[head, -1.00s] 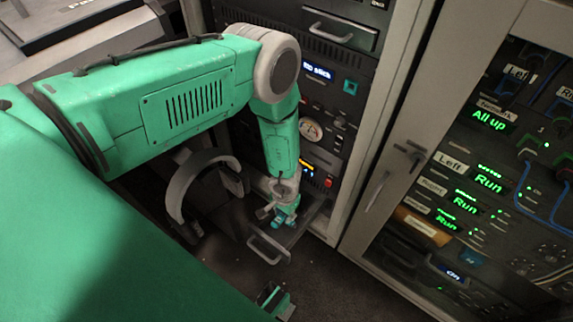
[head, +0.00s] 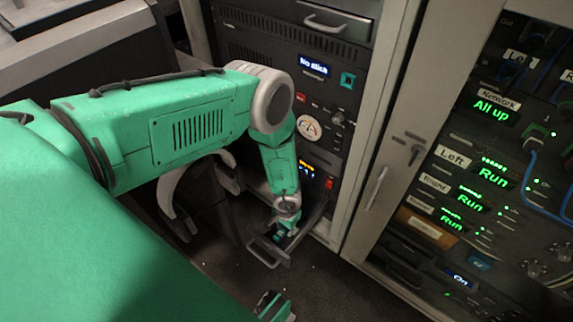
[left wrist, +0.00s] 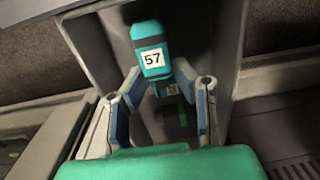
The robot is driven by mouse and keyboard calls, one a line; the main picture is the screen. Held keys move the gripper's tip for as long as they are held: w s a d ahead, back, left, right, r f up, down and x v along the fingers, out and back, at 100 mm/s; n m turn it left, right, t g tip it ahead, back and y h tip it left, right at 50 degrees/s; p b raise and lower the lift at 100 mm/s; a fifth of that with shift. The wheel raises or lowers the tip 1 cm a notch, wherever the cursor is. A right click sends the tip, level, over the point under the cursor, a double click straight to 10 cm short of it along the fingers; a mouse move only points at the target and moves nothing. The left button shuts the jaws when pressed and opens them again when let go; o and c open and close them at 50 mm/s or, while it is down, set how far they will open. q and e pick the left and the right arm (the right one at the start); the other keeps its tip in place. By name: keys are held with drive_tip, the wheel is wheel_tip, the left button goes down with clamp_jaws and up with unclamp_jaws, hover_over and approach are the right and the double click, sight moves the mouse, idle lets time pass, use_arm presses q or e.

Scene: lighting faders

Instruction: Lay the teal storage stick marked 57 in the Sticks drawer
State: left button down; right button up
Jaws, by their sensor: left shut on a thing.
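The teal storage stick (left wrist: 152,55) shows in the left wrist view with a white label marked 57. My left gripper (left wrist: 158,74) is shut on it, one finger on each side. In the head view my left gripper (head: 284,228) points down into an open drawer (head: 264,252) low in the rack. Dark grey drawer walls surround the stick in the left wrist view. I cannot tell whether the stick touches the drawer floor.
The rack above the drawer has a "No stick" display (head: 314,66), a teal socket (head: 348,79) and a round gauge (head: 309,127). A glazed cabinet (head: 381,185) stands to the right. Grey headphones (head: 172,196) hang left of the drawer. The floor in front is clear.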

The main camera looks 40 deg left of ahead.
use_arm(q)
drive_tip(key=shift+a+f, duration=0.55)
drive_tip(key=shift+f, duration=0.05)
drive_tip(key=c, duration=1.5)
unclamp_jaws()
drive_tip(key=shift+o, duration=1)
drive_tip(key=shift+d, duration=0.1)
drive_tip(key=shift+d+r, duration=0.25)
drive_tip(key=shift+d, duration=0.1)
drive_tip(key=shift+a+r, duration=0.15)
drive_tip(key=shift+r, duration=0.2)
wheel_tip(320, 180, up, 12)
drive_tip(key=p, duration=0.5)
drive_tip(key=shift+r+p, duration=0.15)
drive_tip(key=shift+p, duration=0.15)
use_arm(e)
wheel_tip(320, 180, up, 6)
drive_tip(key=a, duration=0.1)
